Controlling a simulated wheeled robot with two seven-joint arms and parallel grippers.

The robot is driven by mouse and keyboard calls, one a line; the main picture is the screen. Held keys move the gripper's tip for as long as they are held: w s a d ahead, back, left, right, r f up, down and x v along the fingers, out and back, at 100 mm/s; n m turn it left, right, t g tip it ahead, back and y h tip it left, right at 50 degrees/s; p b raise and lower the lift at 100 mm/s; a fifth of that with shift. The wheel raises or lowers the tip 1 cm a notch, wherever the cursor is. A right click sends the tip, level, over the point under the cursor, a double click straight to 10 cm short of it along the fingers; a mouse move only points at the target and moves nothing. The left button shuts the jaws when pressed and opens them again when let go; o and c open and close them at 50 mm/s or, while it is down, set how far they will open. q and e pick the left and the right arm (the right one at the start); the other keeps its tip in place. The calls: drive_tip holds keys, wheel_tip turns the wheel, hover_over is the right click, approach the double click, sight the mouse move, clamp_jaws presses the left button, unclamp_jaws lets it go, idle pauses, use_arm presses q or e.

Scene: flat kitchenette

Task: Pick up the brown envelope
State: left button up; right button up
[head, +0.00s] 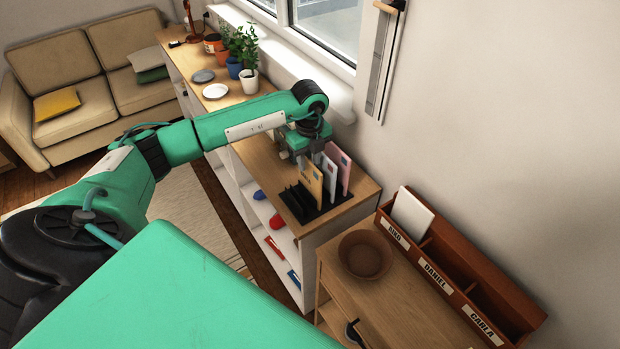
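The brown envelope (309,181) stands upright in a black slotted rack (298,203) on the end of the long wooden-topped shelf. A whitish envelope (329,177) and a pink envelope (344,163) stand behind it in the same rack. My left gripper (303,158) points down just above the brown envelope, at its top edge. The fingertips are small and partly hidden, so I cannot tell whether they are open or shut, or touching the envelope. My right gripper is out of view.
Potted plants (249,81) and plates (215,91) stand farther along the shelf.

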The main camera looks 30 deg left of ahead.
sight(310, 181)
use_arm(q)
wheel_tip(310, 181, down, 3)
drive_tip(key=shift+d+f+p, duration=0.1)
drive_tip(key=shift+p, duration=0.75)
drive_tip(key=shift+f, duration=0.4)
drive_tip(key=shift+c, duration=0.2)
clamp_jaws()
